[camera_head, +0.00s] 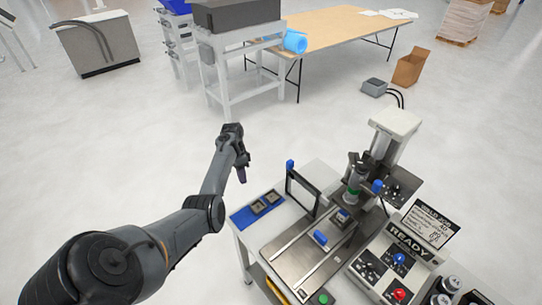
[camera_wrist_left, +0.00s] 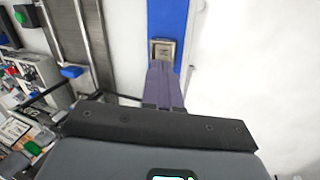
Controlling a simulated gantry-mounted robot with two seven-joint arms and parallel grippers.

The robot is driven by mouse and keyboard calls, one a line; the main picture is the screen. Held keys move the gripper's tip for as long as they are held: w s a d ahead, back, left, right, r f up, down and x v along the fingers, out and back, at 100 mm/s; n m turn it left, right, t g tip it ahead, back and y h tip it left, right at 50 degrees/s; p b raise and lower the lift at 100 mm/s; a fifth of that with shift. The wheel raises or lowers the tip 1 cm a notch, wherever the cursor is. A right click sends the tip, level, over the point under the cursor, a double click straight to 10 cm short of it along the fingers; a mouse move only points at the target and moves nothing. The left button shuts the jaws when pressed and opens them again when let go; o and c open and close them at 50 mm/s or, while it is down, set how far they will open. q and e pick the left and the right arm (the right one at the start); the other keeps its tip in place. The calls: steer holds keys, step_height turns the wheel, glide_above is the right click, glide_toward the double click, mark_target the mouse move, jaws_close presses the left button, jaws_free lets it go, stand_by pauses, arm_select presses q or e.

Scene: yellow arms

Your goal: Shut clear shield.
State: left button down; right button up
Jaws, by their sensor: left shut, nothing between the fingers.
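The clear shield (camera_head: 289,189) is a see-through pane in a black frame. It stands upright at the left rear of the bench machine, with a blue knob at its top left corner. My left gripper (camera_head: 241,176) is to the left of the shield, above the bench's left edge and apart from it. Its purple-grey fingers (camera_wrist_left: 163,88) are together in the left wrist view, with nothing between them. Dark bars beside the wrist may be part of the shield's frame; I cannot tell. My right gripper is not in view.
A press column (camera_head: 383,150) stands behind a metal rail bed (camera_head: 290,259). A READY control box (camera_head: 408,243) is at right. Open floor lies left of the bench.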

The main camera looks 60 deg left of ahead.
arm_select(q)
steer(key=w+a+r+t+h+b, duration=0.1)
steer(key=w+a+r+t+b, duration=0.35)
steer(key=w+r, duration=0.8)
arm_select(e)
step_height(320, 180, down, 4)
steer(key=p, duration=0.2)
arm_select(q)
steer(key=w+d+f+t+p, duration=0.1)
steer(key=w+d+f+p, duration=0.2)
steer(key=d+f, duration=0.3)
steer(key=shift+w+d+n, duration=0.3)
steer(key=shift+w+d, duration=0.15)
steer(key=shift+d, duration=0.2)
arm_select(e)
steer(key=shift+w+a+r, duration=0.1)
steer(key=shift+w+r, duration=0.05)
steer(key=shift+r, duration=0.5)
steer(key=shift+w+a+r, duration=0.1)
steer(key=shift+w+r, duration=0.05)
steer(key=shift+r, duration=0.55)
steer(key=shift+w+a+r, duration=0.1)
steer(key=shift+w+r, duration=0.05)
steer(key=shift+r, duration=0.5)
